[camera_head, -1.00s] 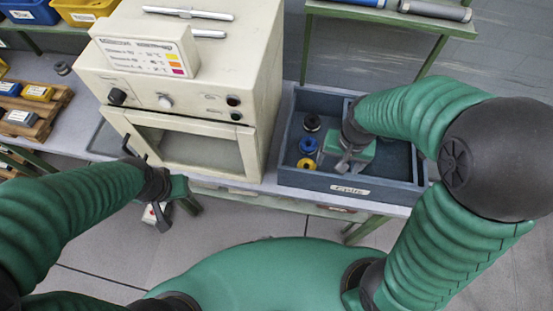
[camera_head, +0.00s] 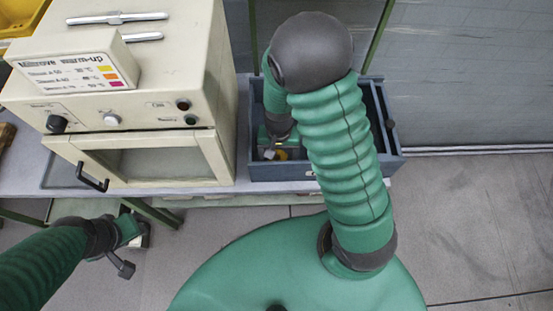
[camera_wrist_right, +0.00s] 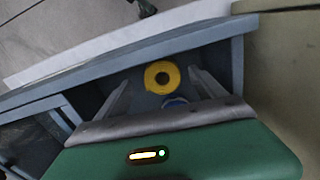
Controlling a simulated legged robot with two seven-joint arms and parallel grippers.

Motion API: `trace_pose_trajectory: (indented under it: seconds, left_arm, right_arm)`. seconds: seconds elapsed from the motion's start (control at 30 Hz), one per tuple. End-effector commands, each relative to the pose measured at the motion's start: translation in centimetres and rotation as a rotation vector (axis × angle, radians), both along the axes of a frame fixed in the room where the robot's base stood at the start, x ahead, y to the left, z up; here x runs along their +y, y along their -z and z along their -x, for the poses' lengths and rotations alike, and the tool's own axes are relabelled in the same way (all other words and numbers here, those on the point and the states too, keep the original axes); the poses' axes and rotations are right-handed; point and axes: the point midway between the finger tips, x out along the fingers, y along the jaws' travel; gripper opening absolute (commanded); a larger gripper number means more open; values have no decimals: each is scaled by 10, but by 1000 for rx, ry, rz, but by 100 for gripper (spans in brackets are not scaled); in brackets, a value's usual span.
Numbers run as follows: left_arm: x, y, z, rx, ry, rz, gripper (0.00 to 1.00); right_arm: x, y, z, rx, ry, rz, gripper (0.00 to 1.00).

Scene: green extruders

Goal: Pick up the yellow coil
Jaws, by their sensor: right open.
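The yellow coil (camera_wrist_right: 162,66) lies flat in the grey-blue bin, its round hole facing up, in the right wrist view. In the head view only a sliver of it (camera_head: 282,155) shows beside my right gripper (camera_head: 270,153). In the wrist view my right gripper (camera_wrist_right: 158,80) is open, with one finger on each side of the coil and nothing held. I cannot tell how far above the coil the fingertips are. My left gripper (camera_head: 130,250) hangs in front of the bench at the left, away from the coil; its jaws are unclear.
A blue coil (camera_wrist_right: 175,102) lies right beside the yellow one, partly hidden by my gripper. The bin wall (camera_wrist_right: 195,40) runs close to the yellow coil. The cream oven (camera_head: 140,110) stands left of the bin (camera_head: 385,125). My right arm hides much of the bin.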

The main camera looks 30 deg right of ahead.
Motion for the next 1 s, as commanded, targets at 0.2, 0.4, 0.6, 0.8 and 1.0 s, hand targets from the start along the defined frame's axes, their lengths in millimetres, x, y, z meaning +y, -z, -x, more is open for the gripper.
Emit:
trace_pose_trajectory:
  seconds: [0.2,0.4,0.6,0.8,1.0]
  left_arm:
    - [0,1,0,0,0,0,36]
    - [0,2,0,0,0,0,36]
    - [0,2,0,0,0,0,36]
    - [0,2,0,0,0,0,36]
    - [0,2,0,0,0,0,36]
  right_arm:
    - [2,40,-4,4,1,-1,79]
    - [2,47,-5,1,-1,-1,79]
    - [2,47,-5,0,-1,0,65]
    - [2,47,-5,0,-1,0,39]
    - [2,47,-6,0,-1,0,13]
